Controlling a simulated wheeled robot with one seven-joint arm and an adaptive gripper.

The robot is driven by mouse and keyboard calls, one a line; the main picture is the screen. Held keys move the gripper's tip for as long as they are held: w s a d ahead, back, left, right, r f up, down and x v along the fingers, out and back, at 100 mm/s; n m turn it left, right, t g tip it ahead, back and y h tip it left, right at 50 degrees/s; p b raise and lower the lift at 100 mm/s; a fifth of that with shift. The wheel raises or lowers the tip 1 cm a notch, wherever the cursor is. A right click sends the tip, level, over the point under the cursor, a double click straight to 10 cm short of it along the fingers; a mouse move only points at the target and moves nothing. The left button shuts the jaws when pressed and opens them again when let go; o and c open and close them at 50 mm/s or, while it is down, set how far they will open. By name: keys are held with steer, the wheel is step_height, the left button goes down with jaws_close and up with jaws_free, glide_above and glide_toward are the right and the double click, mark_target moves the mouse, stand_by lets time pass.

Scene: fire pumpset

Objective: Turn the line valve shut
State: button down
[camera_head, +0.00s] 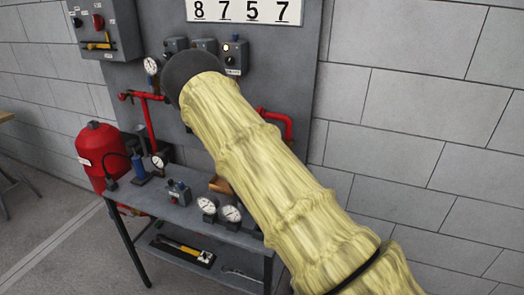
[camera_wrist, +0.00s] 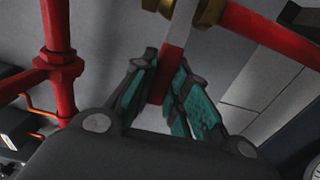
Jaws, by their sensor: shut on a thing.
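The line valve shows in the wrist view as a brass body (camera_wrist: 168,6) at the top edge, partly out of frame. Its flat grey lever (camera_wrist: 182,28) runs down the picture to a red grip (camera_wrist: 160,86), at a steep angle to the red pipe (camera_wrist: 262,28). My gripper (camera_wrist: 163,92) is shut on the red grip, with a teal-padded finger on each side. In the head view my sleeved arm covers the valve, the lever and my gripper.
The head view shows a red tank (camera_head: 98,150) at left and a grey bench (camera_head: 150,203) with gauges (camera_head: 231,213) below my arm. A control box (camera_head: 102,27) hangs upper left. Another red pipe (camera_wrist: 58,80) stands left in the wrist view. The right wall side is clear.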

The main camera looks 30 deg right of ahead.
steer(key=c, duration=1.4)
jaws_free()
steer(key=shift+s+d, duration=0.1)
steer(key=shift+s, duration=0.1)
steer(key=v, duration=1.2)
steer(key=shift+r, duration=0.15)
